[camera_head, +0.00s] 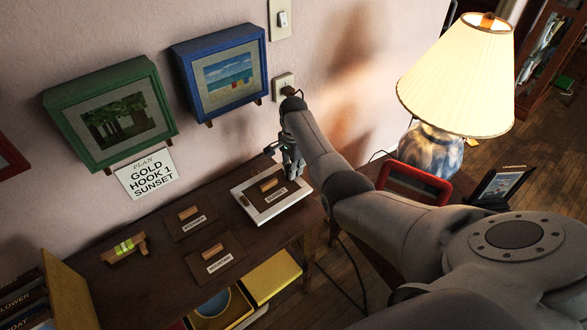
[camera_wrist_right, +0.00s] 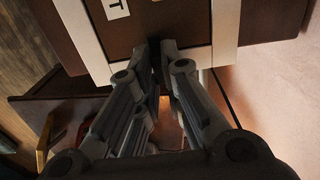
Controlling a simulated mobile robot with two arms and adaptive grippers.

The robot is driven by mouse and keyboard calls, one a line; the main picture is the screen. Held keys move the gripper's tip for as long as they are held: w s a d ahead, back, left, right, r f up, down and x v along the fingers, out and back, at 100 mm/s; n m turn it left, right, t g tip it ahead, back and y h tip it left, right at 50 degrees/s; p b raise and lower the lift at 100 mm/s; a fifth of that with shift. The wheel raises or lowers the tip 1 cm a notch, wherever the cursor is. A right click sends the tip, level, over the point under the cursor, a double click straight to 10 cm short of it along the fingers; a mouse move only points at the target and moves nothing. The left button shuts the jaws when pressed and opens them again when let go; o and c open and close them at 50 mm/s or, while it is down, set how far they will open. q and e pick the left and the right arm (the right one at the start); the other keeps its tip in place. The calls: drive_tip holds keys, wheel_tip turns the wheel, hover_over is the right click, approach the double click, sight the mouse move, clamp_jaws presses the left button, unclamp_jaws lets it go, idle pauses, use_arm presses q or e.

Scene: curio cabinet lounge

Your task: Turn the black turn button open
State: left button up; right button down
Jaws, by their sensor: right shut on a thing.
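A white frame (camera_head: 265,217) lies on the dark table, with a brown back panel (camera_head: 284,194) that bears a wooden grip and a label. My right gripper (camera_head: 291,168) reaches down to the far edge of this frame. In the right wrist view its fingers (camera_wrist_right: 158,48) are closed together at the frame's edge, on a small dark piece (camera_wrist_right: 156,62) that appears to be the black turn button. The fingers hide most of it, so its angle cannot be told. A small dark spot (camera_head: 243,200) shows on the frame's near left side. My left gripper is not in view.
Two loose brown panels with wooden grips (camera_head: 191,222) (camera_head: 216,259) and a wooden tool with a green-yellow vial (camera_head: 125,248) lie on the table. Green (camera_head: 65,116) and blue (camera_head: 189,84) frames hang above. A lit lamp (camera_head: 462,75) and red frame (camera_head: 414,184) stand right.

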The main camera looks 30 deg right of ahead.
drive_tip(key=n+p, duration=0.2)
drive_tip(key=n, duration=0.1)
drive_tip(key=shift+r+n, duration=0.15)
drive_tip(key=shift+n, duration=0.25)
drive_tip(key=n+p, duration=0.1)
drive_tip(key=n, duration=0.3)
drive_tip(key=shift+s, duration=0.1)
drive_tip(key=n+p, duration=0.1)
drive_tip(key=n, duration=0.4)
drive_tip(key=shift+d, duration=0.1)
drive_tip(key=n, duration=0.4)
drive_tip(key=shift+n, duration=0.7)
drive_tip(key=c, duration=1.6)
unclamp_jaws()
drive_tip(key=shift+o, duration=0.2)
